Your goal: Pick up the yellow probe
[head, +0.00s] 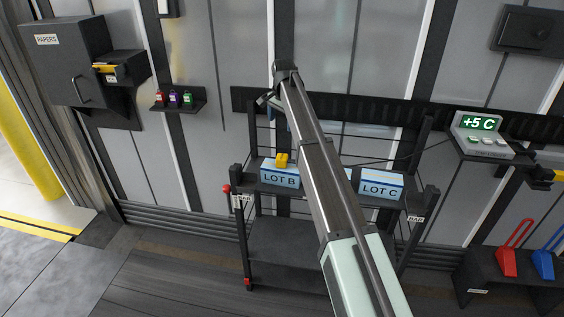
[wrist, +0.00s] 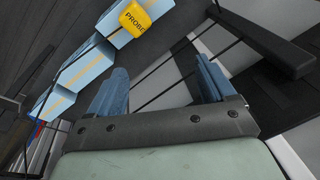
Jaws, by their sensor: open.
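In the wrist view the yellow probe (wrist: 135,18), marked PROBE, shows at the top edge on a pale blue box (wrist: 107,25). My gripper (wrist: 160,66) is open, with nothing between its two blue fingers. The probe lies beyond the fingertips, up and left of the gap, apart from them. In the head view my gripper (head: 268,101) is small and partly hidden by my arm, above and left of the probe.
The LOT C box (head: 381,185) stands on the same rack shelf (head: 312,196), right of my arm. My arm hides the middle of that shelf. A PAPERS box (head: 68,62), small coloured bottles (head: 174,99) and a +5 C display (head: 481,124) are on the wall.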

